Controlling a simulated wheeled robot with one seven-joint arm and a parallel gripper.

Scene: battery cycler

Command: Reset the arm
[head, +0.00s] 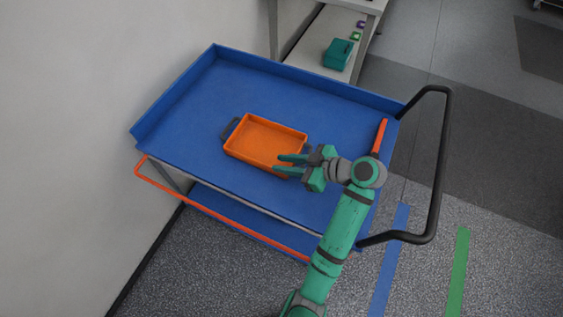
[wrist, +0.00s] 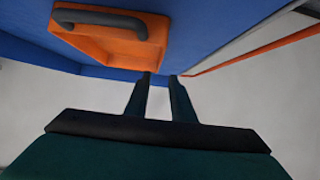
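My green arm reaches over a blue cart (head: 215,90) from the lower right. My gripper (head: 279,163) is beside the right end of an orange tray (head: 262,122). Its two green fingers are apart, with nothing visible between them. In the wrist view the gripper (wrist: 160,80) also shows a gap between its fingers, with the orange tray (wrist: 105,46) and its dark grey handle above and to the left. I cannot tell whether the fingertips touch the tray. The tray lies on the cart's top and looks empty.
The cart has raised blue edges, a black push handle (head: 442,165) at right and an orange rail (head: 215,207) along its front. An orange-red bar (head: 379,137) is at its right side. A wall stands at left. A grey shelf at the back holds a teal box (head: 338,53).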

